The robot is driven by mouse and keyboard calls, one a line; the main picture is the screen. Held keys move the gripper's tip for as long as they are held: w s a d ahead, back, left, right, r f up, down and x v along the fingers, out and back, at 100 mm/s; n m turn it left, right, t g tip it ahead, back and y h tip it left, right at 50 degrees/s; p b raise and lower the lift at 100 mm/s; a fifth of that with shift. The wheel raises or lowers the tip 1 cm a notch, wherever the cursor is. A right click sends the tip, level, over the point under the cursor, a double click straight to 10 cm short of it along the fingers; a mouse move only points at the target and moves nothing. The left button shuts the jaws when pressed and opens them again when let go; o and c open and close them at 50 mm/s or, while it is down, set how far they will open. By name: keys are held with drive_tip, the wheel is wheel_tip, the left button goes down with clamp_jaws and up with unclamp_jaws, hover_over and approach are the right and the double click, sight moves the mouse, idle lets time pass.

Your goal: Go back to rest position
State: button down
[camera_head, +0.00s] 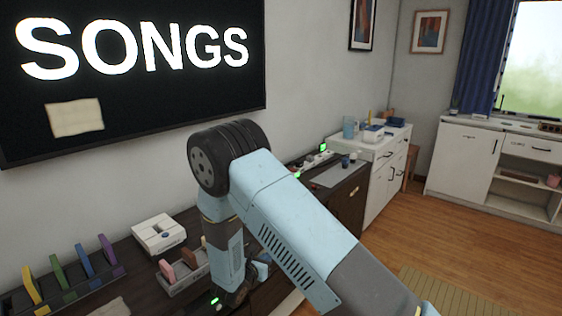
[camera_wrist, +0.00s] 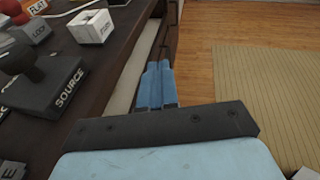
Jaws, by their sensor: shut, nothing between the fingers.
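My gripper (camera_wrist: 157,86) shows in the wrist view with its blue fingers together and nothing between them. It is beside the front edge of the dark cabinet (camera_wrist: 112,75), above the gap between that edge and the floor. In the head view my arm crosses the middle of the picture, bent at a dark joint, and its lower part reaches down by the cabinet. The fingertips are not clear there.
A block marked SOURCE (camera_wrist: 53,85) and a white block (camera_wrist: 91,27) stand on the cabinet top. A wall screen reads SONGS (camera_head: 140,85). A rack of coloured slabs (camera_head: 72,285) stands at left. The wooden floor (camera_head: 455,228) at right is open, with a striped mat (camera_head: 450,292).

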drive_tip(key=s+d+r+m+g+h, duration=0.1)
drive_tip(key=s+d+r+m+g, duration=0.3)
drive_tip(key=d+r, duration=0.45)
drive_tip(key=s+d+r+m+g+h, duration=0.1)
drive_tip(key=d+r+m+g, duration=0.2)
drive_tip(key=d+r+m, duration=0.5)
drive_tip(key=s+d+r+m+g, duration=0.35)
drive_tip(key=d+r, duration=0.25)
drive_tip(key=r, duration=0.3)
drive_tip(key=s+d+r+m+t+y, duration=0.1)
drive_tip(key=s+d+r+m+y, duration=0.1)
drive_tip(key=s+r+m, duration=0.3)
drive_tip(key=s+d+r+m+y, duration=0.2)
drive_tip(key=s+r+m+y, duration=0.2)
drive_tip(key=s, duration=0.7)
drive_tip(key=s+d+r+m+t+y, duration=0.1)
drive_tip(key=s+d+r+m+y, duration=0.1)
drive_tip(key=s+r+m, duration=0.4)
drive_tip(key=shift+s+r+t+y, duration=0.15)
drive_tip(key=shift+s+t+y, duration=0.35)
drive_tip(key=shift+s, duration=0.55)
drive_tip(key=shift+m, duration=0.25)
